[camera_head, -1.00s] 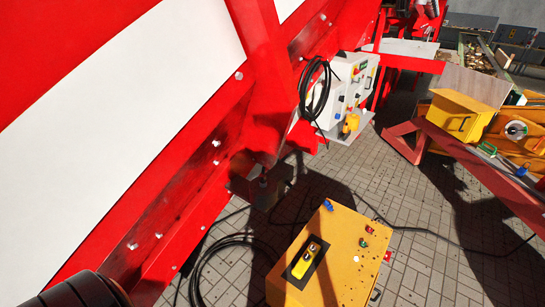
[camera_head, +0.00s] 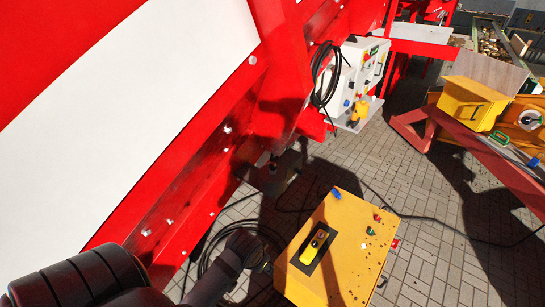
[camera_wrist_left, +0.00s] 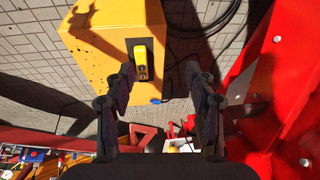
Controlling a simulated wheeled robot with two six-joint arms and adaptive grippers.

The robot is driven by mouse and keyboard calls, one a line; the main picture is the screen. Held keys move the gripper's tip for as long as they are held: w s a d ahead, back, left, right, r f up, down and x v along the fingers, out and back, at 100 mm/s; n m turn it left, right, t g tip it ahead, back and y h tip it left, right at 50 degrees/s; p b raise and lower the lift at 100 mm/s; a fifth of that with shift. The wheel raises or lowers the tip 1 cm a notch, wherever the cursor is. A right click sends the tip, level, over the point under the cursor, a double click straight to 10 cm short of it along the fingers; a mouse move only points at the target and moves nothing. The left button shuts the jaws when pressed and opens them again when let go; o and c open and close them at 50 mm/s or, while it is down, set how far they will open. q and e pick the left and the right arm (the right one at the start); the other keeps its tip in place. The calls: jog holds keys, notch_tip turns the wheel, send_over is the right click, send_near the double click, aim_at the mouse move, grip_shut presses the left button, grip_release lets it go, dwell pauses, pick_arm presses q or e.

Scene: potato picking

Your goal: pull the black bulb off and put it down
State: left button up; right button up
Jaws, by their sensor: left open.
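My left gripper (camera_head: 243,250) is above the cable coil, left of the yellow box (camera_head: 352,240). In the left wrist view my left gripper (camera_wrist_left: 160,88) has its two dark fingers spread apart with nothing held between them. The yellow box (camera_wrist_left: 95,35) and the yellow handset (camera_wrist_left: 142,62) in its black recess lie beyond the fingers. In the head view the handset (camera_head: 314,243) is on the box top, with small blue, green and red parts nearby. I cannot make out a black bulb in either view. My right gripper is not in view.
A large red frame (camera_head: 200,190) with white panels fills the left. A white control cabinet (camera_head: 355,70) with a hanging black cable stands behind. Black cables lie on the paving (camera_head: 420,190). A red bench (camera_head: 490,160) is at the right. Paving between box and bench is mostly clear.

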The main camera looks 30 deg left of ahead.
pick_arm(q)
jog(key=w+a+r+n, duration=0.1)
jog(key=w+a+r, duration=0.1)
jog(key=w, duration=0.4)
jog(key=w+a+r+n, duration=0.1)
jog(key=w+a, duration=0.1)
jog(key=w, duration=0.5)
jog(key=n+y, duration=0.1)
jog(key=n, duration=0.4)
send_near(273, 164)
jog(key=x, duration=1)
jog(key=shift+f, duration=0.1)
grip_shut()
